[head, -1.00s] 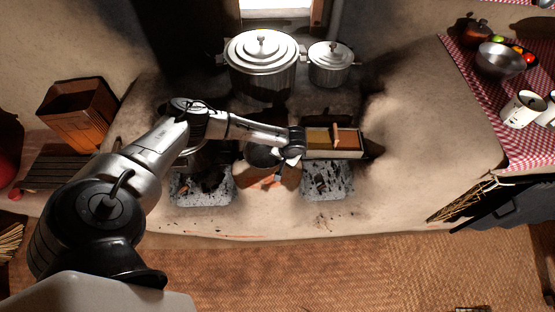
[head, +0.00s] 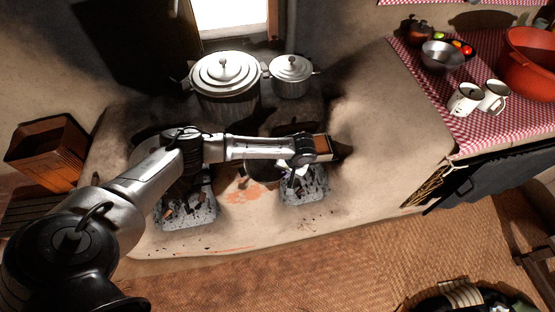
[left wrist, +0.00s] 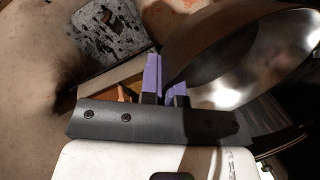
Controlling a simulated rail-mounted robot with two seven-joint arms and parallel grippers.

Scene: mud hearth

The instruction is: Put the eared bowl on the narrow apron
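The eared bowl (head: 262,172), a dark round metal bowl, is at the hearth's middle, partly behind my left arm. In the left wrist view its shiny inside (left wrist: 240,70) fills the right, tilted, with its near edge at the fingers. My left gripper (head: 297,184) appears shut on that edge; the exact grip point is hard to see. The narrow apron (head: 312,190) seems to be the narrower of two speckled grey slabs, at the right, partly under my gripper; a speckled slab (left wrist: 112,35) also shows in the left wrist view. My right gripper is not in view.
A rectangular box (head: 323,146) lies just behind the right slab. The wider ash-strewn slab (head: 190,208) is left. A large lidded pot (head: 226,90) and a smaller one (head: 291,77) stand behind. Clay at the right is bare.

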